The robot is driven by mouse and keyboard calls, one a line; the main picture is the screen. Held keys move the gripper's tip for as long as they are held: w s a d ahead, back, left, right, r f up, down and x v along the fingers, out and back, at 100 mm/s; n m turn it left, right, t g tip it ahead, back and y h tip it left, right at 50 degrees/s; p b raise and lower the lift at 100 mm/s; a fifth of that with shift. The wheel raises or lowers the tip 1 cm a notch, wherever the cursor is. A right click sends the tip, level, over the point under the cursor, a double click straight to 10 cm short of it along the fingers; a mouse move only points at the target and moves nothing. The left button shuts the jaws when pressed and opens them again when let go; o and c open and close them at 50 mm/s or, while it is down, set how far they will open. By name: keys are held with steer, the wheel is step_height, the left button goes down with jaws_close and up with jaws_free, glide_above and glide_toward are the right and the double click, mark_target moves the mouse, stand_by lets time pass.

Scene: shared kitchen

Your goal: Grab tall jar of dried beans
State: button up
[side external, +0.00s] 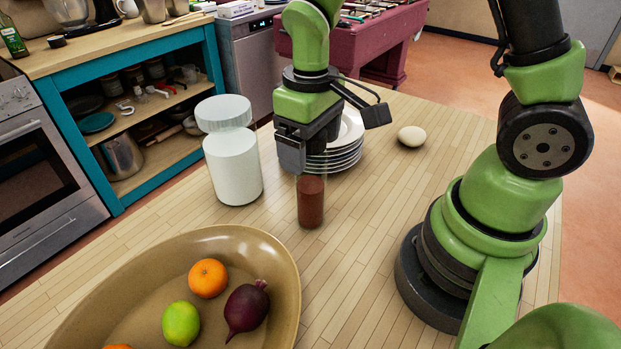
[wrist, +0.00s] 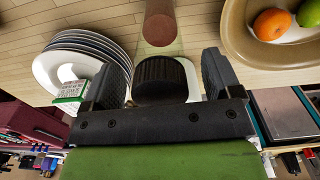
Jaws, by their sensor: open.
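The tall jar (side external: 311,205) is clear glass with reddish-brown contents in its lower part. It stands upright on the wooden counter, and its top is hidden behind my gripper in the side view. In the wrist view its black ribbed lid (wrist: 161,82) lies between my fingers, with the contents (wrist: 158,28) showing beyond it. My gripper (side external: 333,137) is open at the jar's upper end. One finger is on each side of the lid in the wrist view (wrist: 165,68), with some gap showing. I cannot tell whether either finger touches it.
A white lidded canister (side external: 233,168) stands left of the jar. A stack of plates (side external: 338,160) is close behind my gripper. A pale egg-shaped thing (side external: 411,136) lies farther right. A large tan bowl (side external: 262,250) with fruit is in front.

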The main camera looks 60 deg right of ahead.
steer(key=shift+f, duration=0.25)
steer(key=c, duration=1.5)
steer(key=shift+c, duration=0.3)
steer(key=shift+r, duration=0.15)
